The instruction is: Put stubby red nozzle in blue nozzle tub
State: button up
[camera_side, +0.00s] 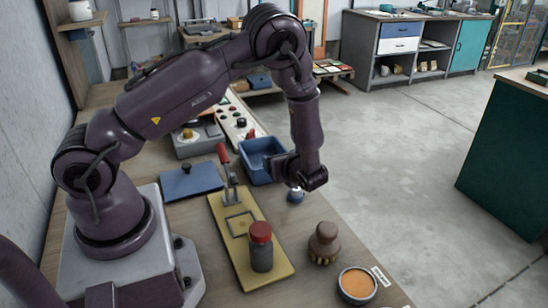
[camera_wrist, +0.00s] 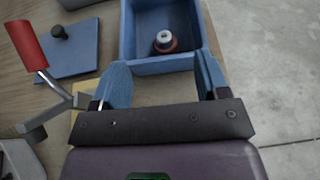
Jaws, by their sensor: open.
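The blue tub (camera_side: 262,160) stands open on the bench, and in the wrist view its near wall (camera_wrist: 165,66) lies just past my fingertips. A short nozzle with a red ring and a pale top (camera_wrist: 165,41) sits inside the tub on its floor, seen from above. My gripper (camera_wrist: 160,72) is open, its two blue fingers spread apart with nothing between them. In the side view my gripper is at the tub's near right side, and its fingertips are hard to make out there.
A blue lid with a black knob (camera_side: 192,182) lies left of the tub. A red-handled toggle clamp (camera_side: 226,170) stands on a yellow board (camera_side: 268,268) with a red-capped jar (camera_side: 261,248). A brown brush (camera_side: 324,243) and an orange-filled bowl (camera_side: 357,285) are near the bench edge.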

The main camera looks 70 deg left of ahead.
jog(key=s+d+r+n+t+h, duration=0.1)
jog(key=s+d+r+n+h, duration=0.3)
jog(key=r, duration=0.5)
jog(key=s+d+r+n+t+h, duration=0.2)
jog(key=s+d+r+n+h, duration=0.3)
jog(key=s+d+r+n, duration=0.1)
jog(key=s+d+r+n+t+h, duration=0.2)
jog(key=s+d+r+n+h, duration=0.2)
jog(key=s+r+n, duration=0.3)
notch_tip(320, 180, up, 5)
jog(key=shift+d+f+n, duration=0.1)
jog(key=shift+d+n, duration=0.6)
jog(key=shift+d, duration=0.1)
